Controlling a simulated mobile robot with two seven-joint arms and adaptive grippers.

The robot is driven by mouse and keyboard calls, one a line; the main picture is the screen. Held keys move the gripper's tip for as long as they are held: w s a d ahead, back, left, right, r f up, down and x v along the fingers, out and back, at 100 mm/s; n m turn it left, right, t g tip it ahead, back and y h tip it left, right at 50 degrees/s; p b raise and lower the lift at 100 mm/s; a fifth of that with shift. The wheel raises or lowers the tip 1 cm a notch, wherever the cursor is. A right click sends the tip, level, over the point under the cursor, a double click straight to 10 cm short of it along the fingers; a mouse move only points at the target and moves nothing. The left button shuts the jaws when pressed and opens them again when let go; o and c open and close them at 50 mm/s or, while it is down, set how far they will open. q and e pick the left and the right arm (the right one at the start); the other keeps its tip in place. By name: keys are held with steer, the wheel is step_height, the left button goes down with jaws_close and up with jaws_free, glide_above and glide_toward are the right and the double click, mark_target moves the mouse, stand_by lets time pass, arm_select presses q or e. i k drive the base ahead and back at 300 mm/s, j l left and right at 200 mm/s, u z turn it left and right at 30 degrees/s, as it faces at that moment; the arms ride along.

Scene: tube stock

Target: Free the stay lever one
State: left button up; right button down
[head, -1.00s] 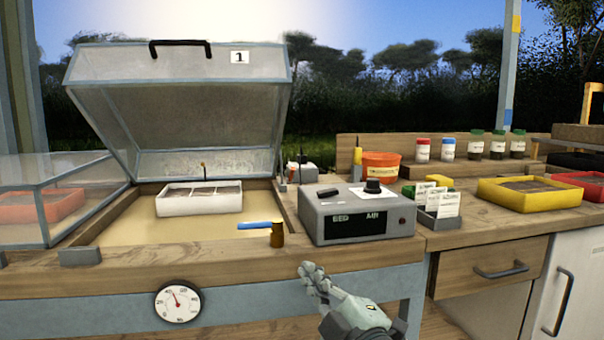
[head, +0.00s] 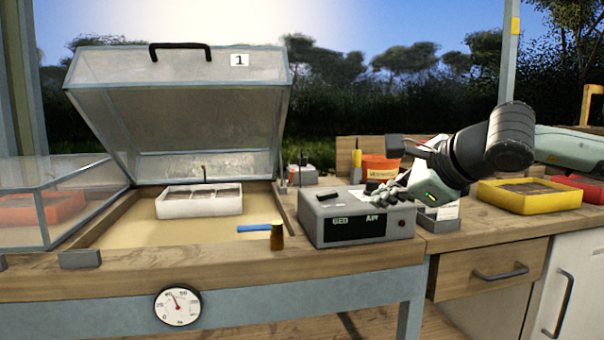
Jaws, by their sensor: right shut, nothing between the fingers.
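The clear lid marked 1 (head: 180,66) stands raised over the left bed, with a black handle on its front edge. A blue lever (head: 254,228) sits at a brass post (head: 277,237) at the bed's front right corner and points left; I take it to be stay lever one. My right gripper (head: 380,196) is shut and empty, above the right part of the grey control box (head: 345,228). It is well right of the lever, not touching it, and hides the box's black knob. My left gripper is not in view.
A white tray (head: 199,212) stands in the bed under the lid. A clear cover (head: 85,185) closes over an orange tray at left. An orange pot (head: 378,165) stands behind my right gripper; a yellow tray (head: 529,204) is at right.

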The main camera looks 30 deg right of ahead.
mark_target(289, 182)
steer(key=i+l, duration=0.2)
steer(key=i, duration=0.3)
steer(key=i+l, duration=0.15)
steer(key=i, duration=0.3)
